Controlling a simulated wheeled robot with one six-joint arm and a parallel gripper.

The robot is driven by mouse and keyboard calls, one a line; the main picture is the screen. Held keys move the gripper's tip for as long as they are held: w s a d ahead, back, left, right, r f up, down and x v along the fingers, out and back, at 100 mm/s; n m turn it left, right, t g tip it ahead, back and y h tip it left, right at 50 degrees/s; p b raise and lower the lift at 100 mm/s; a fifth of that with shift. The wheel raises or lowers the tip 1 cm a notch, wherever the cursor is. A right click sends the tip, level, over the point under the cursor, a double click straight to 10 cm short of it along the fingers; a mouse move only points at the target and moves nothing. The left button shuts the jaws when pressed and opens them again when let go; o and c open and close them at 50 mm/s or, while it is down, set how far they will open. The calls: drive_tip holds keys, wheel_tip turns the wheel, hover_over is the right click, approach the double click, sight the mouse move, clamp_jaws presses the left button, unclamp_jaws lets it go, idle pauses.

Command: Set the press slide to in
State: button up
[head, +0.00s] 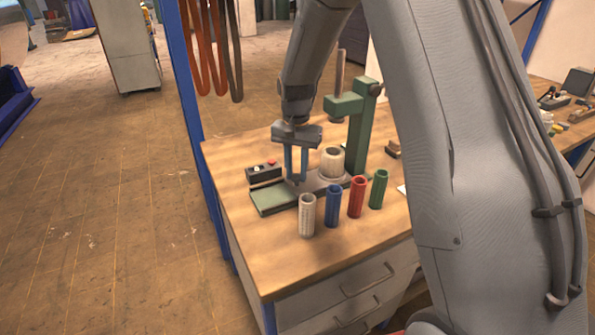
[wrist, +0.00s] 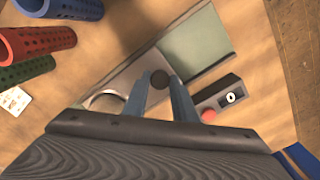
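The green press (head: 357,135) stands on the wooden bench. Its grey slide plate (head: 315,181) carries a cream cylindrical holder (head: 333,160), close to below the ram. Green base surface (head: 275,199) lies bare left of the plate. In the wrist view the plate (wrist: 128,73) shows beside the green surface (wrist: 195,45). A dark round knob (wrist: 159,78) appears between my fingertips. My gripper (head: 296,178) points down over the slide, left of the holder. Its fingers are apart, with a gap seen on both sides of the knob. Whether the slide is fully in cannot be told.
A black control box (head: 264,174) with a red button stands just left of my gripper. White (head: 307,215), blue (head: 332,206), red (head: 357,197) and green (head: 379,189) tubes stand upright in front of the press. The bench's front left is clear.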

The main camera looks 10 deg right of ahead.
drive_tip(key=o, duration=0.4)
drive_tip(key=shift+w+d, duration=0.1)
drive_tip(key=shift+d, duration=0.25)
drive_tip(key=shift+o, duration=0.2)
drive_tip(key=shift+a, duration=0.1)
drive_tip(key=shift+r, duration=0.1)
drive_tip(key=shift+r, duration=0.3)
wheel_tip(320, 180, up, 7)
drive_tip(key=shift+r+b, duration=0.1)
drive_tip(key=shift+b, duration=0.9)
